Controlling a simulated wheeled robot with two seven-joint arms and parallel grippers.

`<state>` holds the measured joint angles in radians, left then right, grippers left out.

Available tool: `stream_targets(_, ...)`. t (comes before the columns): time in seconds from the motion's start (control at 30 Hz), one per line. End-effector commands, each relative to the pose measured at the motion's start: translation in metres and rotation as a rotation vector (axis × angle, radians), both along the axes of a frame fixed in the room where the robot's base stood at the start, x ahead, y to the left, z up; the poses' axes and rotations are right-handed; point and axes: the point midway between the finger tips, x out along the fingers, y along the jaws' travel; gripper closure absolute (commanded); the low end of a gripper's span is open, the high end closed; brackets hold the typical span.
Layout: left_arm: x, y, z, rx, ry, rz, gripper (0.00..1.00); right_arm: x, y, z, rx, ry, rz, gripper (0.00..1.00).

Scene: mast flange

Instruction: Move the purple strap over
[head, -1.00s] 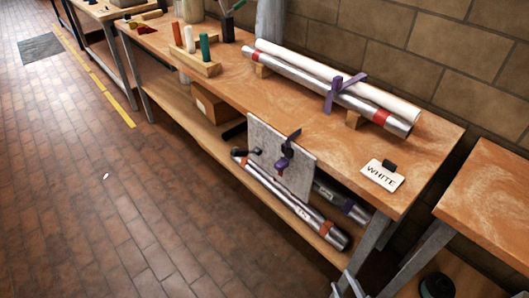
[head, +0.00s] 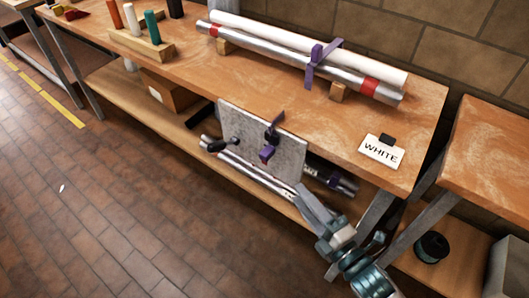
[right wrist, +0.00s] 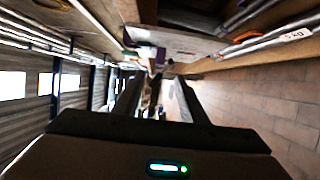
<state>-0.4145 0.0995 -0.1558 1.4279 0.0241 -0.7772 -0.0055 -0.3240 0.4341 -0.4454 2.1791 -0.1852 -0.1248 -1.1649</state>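A purple strap (head: 314,65) is wrapped around a silver pole (head: 270,56) and a white tube (head: 290,42) lying side by side on the bench top. Another purple piece (head: 267,154) is on a black clamp-like fitting on the grey panel (head: 240,127) at the bench's front edge; a purple shape (right wrist: 148,37) shows blurred in the right wrist view. My right gripper (head: 303,188) is below and right of the panel, apart from the strap on the bench top. In the right wrist view its fingers (right wrist: 157,95) are apart with nothing clear between them. My left gripper is out of view.
Wooden blocks (head: 339,91) support the pole. More poles (head: 262,178) lie on the lower shelf. A second bench (head: 490,150) stands at right.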

Motion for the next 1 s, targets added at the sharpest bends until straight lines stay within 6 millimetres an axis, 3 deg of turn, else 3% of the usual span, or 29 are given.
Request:
stream_targets(0.27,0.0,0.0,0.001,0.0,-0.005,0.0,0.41,0.007,0.004,0.0,0.002,0.0,-0.001,0.62)
stream_targets(0.47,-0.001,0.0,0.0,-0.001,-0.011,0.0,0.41,0.025,0.015,0.001,0.003,-0.001,-0.001,0.62)
stream_targets(1.0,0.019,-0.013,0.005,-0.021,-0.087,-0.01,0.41,0.107,0.065,0.001,0.002,0.0,-0.001,0.62)
